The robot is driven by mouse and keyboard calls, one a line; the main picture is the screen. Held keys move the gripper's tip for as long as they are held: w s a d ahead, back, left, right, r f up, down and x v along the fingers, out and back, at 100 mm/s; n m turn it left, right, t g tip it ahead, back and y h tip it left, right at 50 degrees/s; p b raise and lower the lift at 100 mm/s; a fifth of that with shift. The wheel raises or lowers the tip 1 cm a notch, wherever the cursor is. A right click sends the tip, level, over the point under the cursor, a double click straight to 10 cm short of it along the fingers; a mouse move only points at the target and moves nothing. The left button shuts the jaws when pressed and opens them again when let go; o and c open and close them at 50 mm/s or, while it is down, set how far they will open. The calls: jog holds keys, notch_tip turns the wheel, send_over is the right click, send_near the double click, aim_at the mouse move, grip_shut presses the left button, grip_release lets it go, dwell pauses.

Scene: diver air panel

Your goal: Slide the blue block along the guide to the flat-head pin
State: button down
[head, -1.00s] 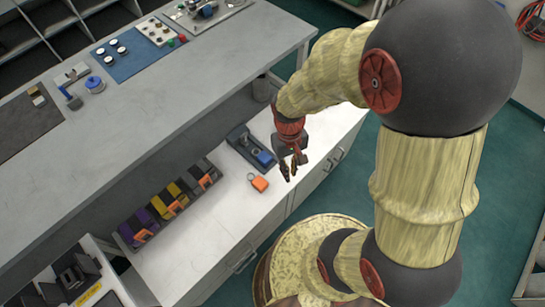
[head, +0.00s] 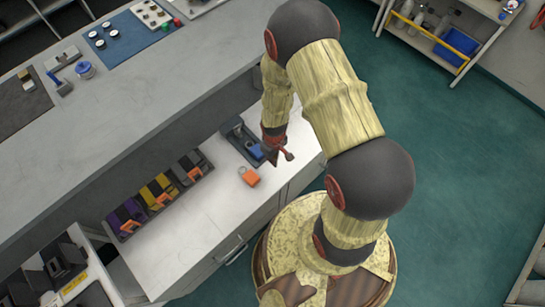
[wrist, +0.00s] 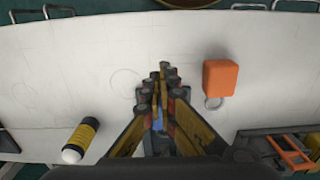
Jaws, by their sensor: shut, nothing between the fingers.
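The blue block (head: 257,152) sits at the near right end of a dark guide base (head: 232,128) on the white lower counter. A small grey upright part (head: 239,128) stands on that base; I cannot tell whether it is the flat-head pin. My gripper (head: 278,157) is shut and empty, just right of the blue block in the head view; I cannot tell whether it touches it. In the wrist view the closed fingers (wrist: 160,78) point over the white counter, and a bit of blue shows between the finger links, too hidden to name.
A yellow-and-black cylinder (wrist: 82,135) is at lower left in the wrist view. The raised grey bench (head: 130,110) stands behind.

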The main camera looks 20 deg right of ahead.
aim_at(255, 146)
notch_tip(255, 146, down, 6)
jog(key=shift+r+b, duration=0.1)
jog(key=shift+b, duration=0.75)
jog(key=w, duration=0.1)
jog(key=w+a+b, duration=0.1)
jog(key=shift+w+f, duration=0.2)
jog(key=shift+w, duration=0.2)
jog(key=shift+w+a+r, duration=0.1)
jog(key=shift+w+a, duration=0.05)
jog(key=shift+w, duration=0.4)
jog(key=w, duration=0.2)
jog(key=w+a, duration=0.1)
jog(key=w, duration=0.2)
jog(key=w+a+b, duration=0.1)
jog(key=w, duration=0.1)
jog(key=shift+w+a, duration=0.2)
